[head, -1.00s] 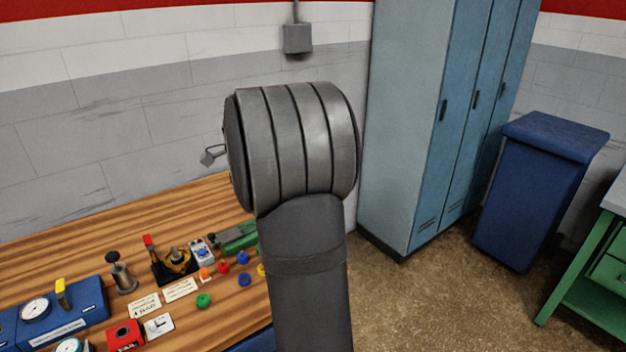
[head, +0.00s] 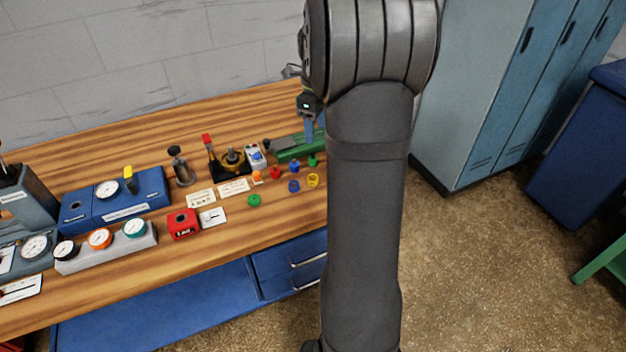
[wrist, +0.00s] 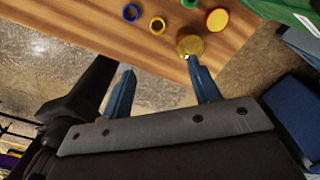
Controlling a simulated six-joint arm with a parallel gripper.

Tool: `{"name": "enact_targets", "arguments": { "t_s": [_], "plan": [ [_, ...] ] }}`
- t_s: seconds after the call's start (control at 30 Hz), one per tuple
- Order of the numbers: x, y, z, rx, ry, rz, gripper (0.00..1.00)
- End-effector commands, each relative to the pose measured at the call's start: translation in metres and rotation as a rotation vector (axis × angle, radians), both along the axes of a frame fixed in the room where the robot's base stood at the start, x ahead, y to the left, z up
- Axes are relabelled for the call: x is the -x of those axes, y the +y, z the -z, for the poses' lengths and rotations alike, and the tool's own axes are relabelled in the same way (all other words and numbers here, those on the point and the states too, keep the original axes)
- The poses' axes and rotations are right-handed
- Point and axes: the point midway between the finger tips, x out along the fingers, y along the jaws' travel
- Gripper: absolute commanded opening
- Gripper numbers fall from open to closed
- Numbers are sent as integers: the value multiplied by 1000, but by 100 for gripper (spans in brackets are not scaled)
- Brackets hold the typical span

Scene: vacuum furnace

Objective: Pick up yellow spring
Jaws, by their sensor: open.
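The yellow spring (head: 313,181) looks like a small yellow ring lying near the bench's right edge in the head view.
A brass-coloured disc (wrist: 190,46) sits at the bench edge by the right fingertip. A red and yellow disc (wrist: 217,20) is near it. Red (head: 276,172), blue (head: 294,186) and green (head: 254,200) pieces lie around the ring. A green tool (head: 290,147) stands behind them.

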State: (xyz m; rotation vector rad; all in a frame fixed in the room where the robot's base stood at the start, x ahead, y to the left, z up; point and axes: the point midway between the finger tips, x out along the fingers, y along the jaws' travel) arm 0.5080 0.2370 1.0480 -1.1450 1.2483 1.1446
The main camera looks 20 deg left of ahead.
Motion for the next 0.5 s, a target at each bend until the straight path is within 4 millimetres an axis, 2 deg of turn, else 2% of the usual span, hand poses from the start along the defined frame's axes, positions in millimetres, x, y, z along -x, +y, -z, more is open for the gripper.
{"name": "enact_targets", "arguments": {
  "t_s": [0.17,0.5],
  "plan": [
    [1,0,23,2,4,19,56],
    [1,0,96,3,5,17,56]
  ]
}}
